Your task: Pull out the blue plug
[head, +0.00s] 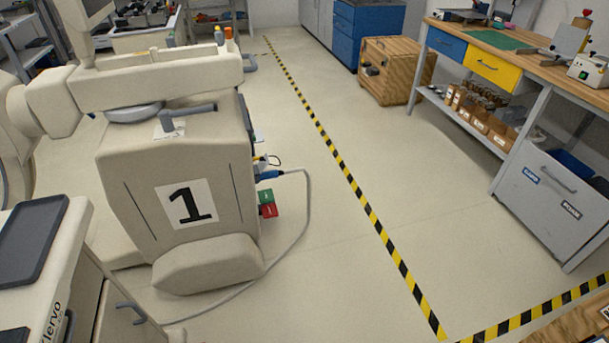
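The blue plug (268,175) sticks out from the right side of the cream covered machine marked 1 (150,200). A grey cable (308,205) runs from the plug, curves down to the floor and passes along the front of the machine. The plug appears seated in the machine's side; the socket itself is hidden. Neither of my grippers is in view.
A green block (266,196) and a red block (270,211) sit just below the plug. A cart with a dark tray (30,240) stands at lower left. A workbench (550,70) and grey cabinet (550,205) stand right. The floor right of the machine is open, crossed by striped tape (345,175).

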